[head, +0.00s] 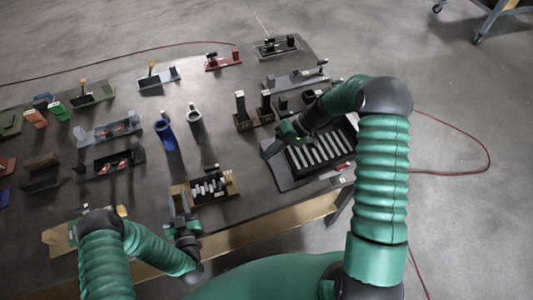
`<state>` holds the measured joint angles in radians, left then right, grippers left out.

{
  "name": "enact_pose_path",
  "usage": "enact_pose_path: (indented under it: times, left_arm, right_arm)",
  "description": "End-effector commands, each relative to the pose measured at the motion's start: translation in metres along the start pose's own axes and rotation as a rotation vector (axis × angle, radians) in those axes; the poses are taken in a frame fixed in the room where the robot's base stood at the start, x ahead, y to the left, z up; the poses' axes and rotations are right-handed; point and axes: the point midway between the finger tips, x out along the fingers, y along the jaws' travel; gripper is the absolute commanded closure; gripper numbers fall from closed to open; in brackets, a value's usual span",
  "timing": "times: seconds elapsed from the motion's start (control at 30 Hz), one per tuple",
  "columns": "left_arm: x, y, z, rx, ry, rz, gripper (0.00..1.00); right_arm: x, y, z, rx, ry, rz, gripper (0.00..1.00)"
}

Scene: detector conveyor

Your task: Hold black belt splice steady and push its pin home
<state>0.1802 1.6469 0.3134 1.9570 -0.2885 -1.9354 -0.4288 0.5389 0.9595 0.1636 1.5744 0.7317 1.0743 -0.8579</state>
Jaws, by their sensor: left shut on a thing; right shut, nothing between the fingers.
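A small black piece with pale teeth, which looks like the belt splice (211,187), sits in a tan fixture (232,183) at the front edge of the table. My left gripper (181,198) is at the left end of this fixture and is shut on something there. The fingers hide what they grip, perhaps the splice's end. The pin is too small to make out. My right gripper (272,150) is shut and empty, beside the left edge of a dark tray with pale slats (318,150).
Behind stand a blue ring-topped holder (164,130), a grey one (195,122) and a tan stand with two black posts (253,115). Several small coloured fixtures fill the left and back of the table (140,205). Bare tabletop shows between the splice and the slatted tray.

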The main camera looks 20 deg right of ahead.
Motion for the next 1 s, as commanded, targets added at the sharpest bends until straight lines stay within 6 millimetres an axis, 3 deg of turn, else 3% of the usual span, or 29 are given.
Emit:
enact_pose_path:
  times: [0.1, 0.13, 0.3, 0.67, 1.0]
  left_arm:
    - [0.0, -0.001, 0.0, 0.002, 0.001, -0.001, 1.0]
    - [0.0, -0.001, 0.0, 0.002, 0.001, -0.001, 0.69]
    - [0.0, 0.0, 0.0, 0.001, 0.001, -0.001, 0.48]
    - [-0.005, -0.001, 0.001, 0.001, -0.001, -0.001, 0.48]
    - [-0.06, -0.003, 0.003, -0.007, -0.008, -0.012, 0.48]
  right_arm:
    - [0.0, 0.0, 0.0, 0.0, 0.0, 0.0, 1.0]
    - [0.0, 0.0, 0.0, 0.0, 0.0, 0.0, 1.0]
    - [0.0, 0.0, 0.0, 0.0, 0.0, 0.0, 1.0]
    - [0.001, 0.0, 0.0, 0.0, 0.0, 0.0, 1.0]
    - [0.001, 0.0, 0.0, 0.0, 0.0, 0.0, 1.0]
